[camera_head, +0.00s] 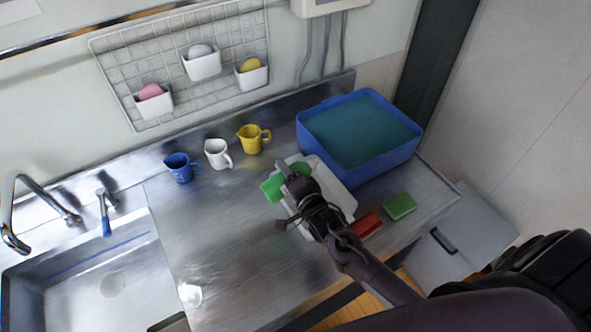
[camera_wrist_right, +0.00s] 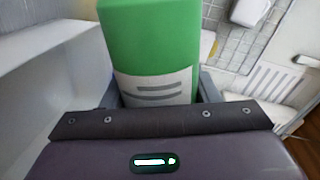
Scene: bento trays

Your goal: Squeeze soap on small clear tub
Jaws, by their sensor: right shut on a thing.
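My right gripper (camera_head: 292,180) is shut on a green soap bottle (camera_head: 271,189). The bottle is held over or near a white tray (camera_head: 340,185), and the gripper and arm cover part of both. In the right wrist view the green bottle (camera_wrist_right: 152,40) with its white label stands between the fingers (camera_wrist_right: 158,98). A small, clear, shiny shape (camera_head: 190,294) on the front of the steel counter looks like the clear tub, but its outline is faint. It lies apart from the bottle, to the lower left. My left gripper is not in view.
Blue (camera_head: 180,168), white (camera_head: 217,153) and yellow (camera_head: 254,139) cups stand along the back. A blue basin (camera_head: 400,152) stands at the right. A red block (camera_head: 367,224) and a green sponge (camera_head: 399,206) lie near the right edge. The sink (camera_head: 85,275) is left; mid-counter is clear.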

